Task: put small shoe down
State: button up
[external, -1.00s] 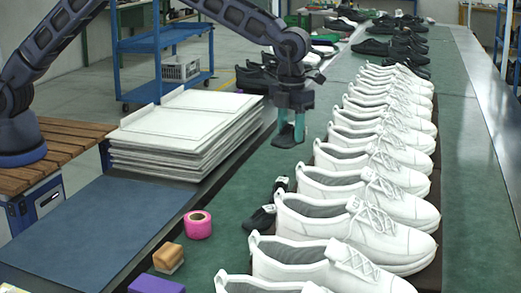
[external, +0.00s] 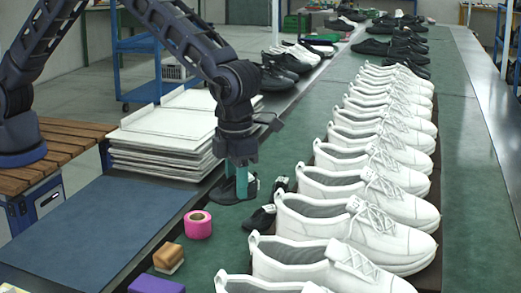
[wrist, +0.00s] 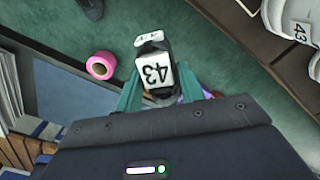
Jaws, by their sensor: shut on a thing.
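My gripper (external: 240,188) has green fingers shut on a small black shoe (external: 228,189) with a white label reading 43. In the wrist view the shoe (wrist: 153,62) sits between the fingertips, label toward the camera. In the external view it is low over the green line, right of the paper stack and beyond the pink roll; the fingers partly hide it. I cannot tell whether it touches the surface. Two more small dark items with white labels (external: 262,217) (external: 281,185) lie just right of my gripper.
A pink tape roll (external: 198,224), a tan block (external: 168,258) and a purple block (external: 156,284) lie nearer the camera. A row of large white shoes (external: 340,225) lines the right. A stack of white boards (external: 160,150) stands left. Green surface is bare around the pink roll.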

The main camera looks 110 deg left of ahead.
notch_tip(320, 180, down, 17)
jog(key=shift+r, duration=0.15)
dwell(0.5)
jog(key=o, duration=1)
jog(key=shift+c, duration=0.2)
